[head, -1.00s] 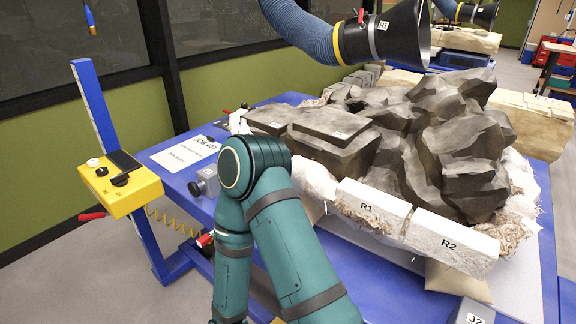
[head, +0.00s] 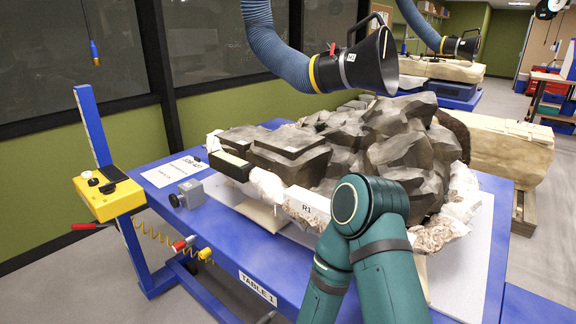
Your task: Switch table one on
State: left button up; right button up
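Table one (head: 222,262) is a blue table with a "TABLE 1" label (head: 258,288) on its front edge. A yellow control box (head: 108,201) sits on a blue post (head: 93,125) at the table's left end. Its top carries a white round part, dark knobs and a dark panel; I cannot read whether it is on. A red lever (head: 88,227) sticks out below the box. A red-tipped fitting (head: 183,244) and a yellow one (head: 205,254) sit at the table's edge. One of my teal arms shows its elbow in front of the table; neither gripper is in view.
Dark rock (head: 400,150) in white jackets, one marked R1 (head: 307,207), covers much of the table. A blue hose with a black hood (head: 370,62) hangs above it. A grey box (head: 192,193) and paper sheet (head: 175,171) lie at left. Floor front left is clear.

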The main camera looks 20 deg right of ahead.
aim_at(108, 188)
jog(key=j+z, duration=0.1)
jog(key=z, duration=0.3)
jog(key=i+j+z, duration=0.1)
jog(key=z, duration=0.25)
jog(key=j+z, duration=0.15)
jog(key=z, duration=0.25)
jog(key=j, duration=1.25)
jog(key=u, duration=1.15)
jog(key=i+u, duration=0.25)
jog(key=k, duration=0.1)
